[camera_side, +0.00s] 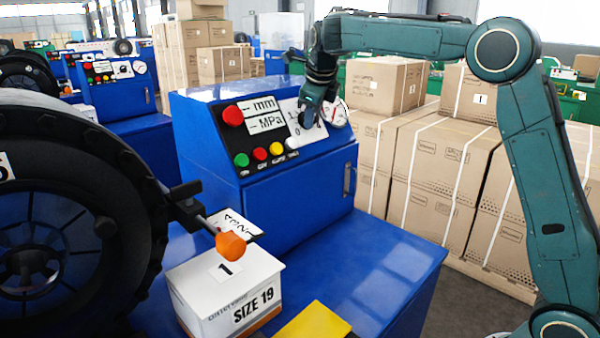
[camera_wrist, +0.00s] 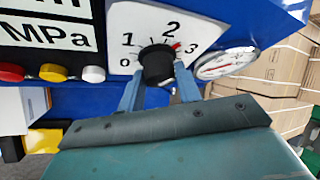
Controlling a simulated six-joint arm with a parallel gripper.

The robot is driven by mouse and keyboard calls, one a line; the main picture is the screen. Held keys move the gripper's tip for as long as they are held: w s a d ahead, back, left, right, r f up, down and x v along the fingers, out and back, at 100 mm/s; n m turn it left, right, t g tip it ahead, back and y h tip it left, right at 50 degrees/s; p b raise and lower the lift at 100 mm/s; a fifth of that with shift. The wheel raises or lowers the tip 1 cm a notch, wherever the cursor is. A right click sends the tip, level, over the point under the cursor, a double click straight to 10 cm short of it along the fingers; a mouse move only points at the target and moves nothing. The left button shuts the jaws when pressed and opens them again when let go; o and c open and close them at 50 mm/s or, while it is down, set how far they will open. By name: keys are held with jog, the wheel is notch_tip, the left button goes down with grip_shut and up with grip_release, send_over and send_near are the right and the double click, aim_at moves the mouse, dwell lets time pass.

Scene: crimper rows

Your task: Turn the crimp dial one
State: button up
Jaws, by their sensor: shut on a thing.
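The crimp dial is a black round knob (camera_wrist: 157,64) on a white plate (camera_wrist: 205,22) marked 0, 1, 2 and 3. A small red mark shows at the knob's upper right, between the 2 and the 3. My gripper (camera_wrist: 158,85) has one finger on each side of the knob and is shut on it. In the side view my gripper (camera_side: 308,117) is at the sloped face of the blue crimper (camera_side: 262,200), covering the knob and part of the number plate (camera_side: 294,122).
A round gauge (camera_side: 335,111) sits just right of the dial. Red, yellow and green buttons (camera_side: 260,154) and a big red button (camera_side: 232,116) are to the left. A white SIZE 19 box (camera_side: 205,290) and a black wheel (camera_side: 110,190) stand at front left; cartons (camera_side: 425,180) stand behind.

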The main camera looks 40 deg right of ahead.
dwell(0.4)
jog(key=o, duration=1)
jog(key=shift+r, duration=0.1)
jog(key=v, duration=1.1)
jog(key=shift+r, duration=0.35)
jog(key=shift+s+a, duration=0.1)
jog(key=shift+s, duration=0.05)
